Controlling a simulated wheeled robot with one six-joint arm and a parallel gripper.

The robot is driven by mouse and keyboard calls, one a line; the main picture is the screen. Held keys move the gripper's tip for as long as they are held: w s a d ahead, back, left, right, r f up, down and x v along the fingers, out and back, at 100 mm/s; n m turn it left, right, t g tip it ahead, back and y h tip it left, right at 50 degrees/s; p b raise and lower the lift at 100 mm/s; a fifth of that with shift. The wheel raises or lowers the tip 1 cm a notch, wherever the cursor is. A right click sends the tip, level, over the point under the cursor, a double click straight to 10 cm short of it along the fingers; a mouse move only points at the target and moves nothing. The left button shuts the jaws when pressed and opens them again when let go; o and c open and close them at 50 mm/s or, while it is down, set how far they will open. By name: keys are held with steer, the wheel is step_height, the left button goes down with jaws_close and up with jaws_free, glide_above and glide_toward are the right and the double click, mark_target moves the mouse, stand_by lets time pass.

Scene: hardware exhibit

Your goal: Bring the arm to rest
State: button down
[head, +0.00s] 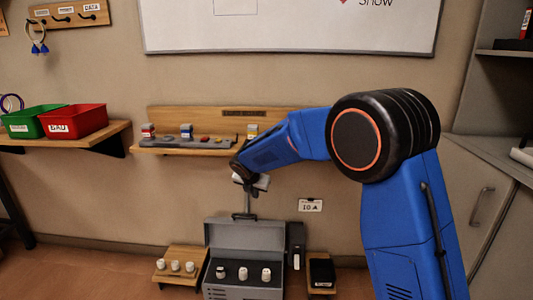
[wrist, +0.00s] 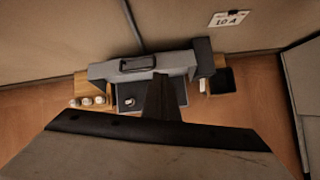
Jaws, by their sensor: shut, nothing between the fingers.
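My arm, blue with a black joint, reaches left across the head view. My gripper (head: 247,187) points down at its end, in front of the wall and above the open grey box. It is shut with nothing in it. In the wrist view my gripper (wrist: 160,78) shows as a dark shape over the box; its fingertips are hard to make out. The gripper appears apart from the box and the shelf.
Below is a grey box (head: 212,270) with its lid up and several white pieces inside. Small wooden stands (head: 160,277) flank it. A wall shelf (head: 165,150) is behind the gripper; red (head: 104,113) and green bins (head: 25,129) sit left. A cabinet (head: 480,185) is at right.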

steer(key=s+d+r+m, duration=0.45)
steer(key=s+d, duration=0.25)
steer(key=d, duration=0.2)
steer(key=s+d+r+m+g, duration=0.1)
steer(key=s+d+r+m, duration=0.3)
steer(key=s+d+m, duration=0.35)
steer(key=s+d+r+m, duration=0.45)
steer(key=s+d, duration=0.35)
steer(key=d, duration=0.3)
steer(key=s+d+f+m, duration=0.1)
steer(key=s+d+m, duration=0.2)
steer(key=s, duration=0.6)
steer(key=s+d+f+m, duration=0.2)
steer(key=s+d+m, duration=0.1)
steer(key=s+m, duration=0.4)
steer(key=s+d+f+m+g, duration=0.1)
steer(key=s+d+m, duration=0.2)
steer(key=s, duration=0.9)
steer(key=m, duration=0.3)
steer(key=shift+s+f+y, duration=0.25)
steer(key=shift+s+y, duration=0.05)
steer(key=shift+s, duration=0.05)
steer(key=shift+w, duration=0.1)
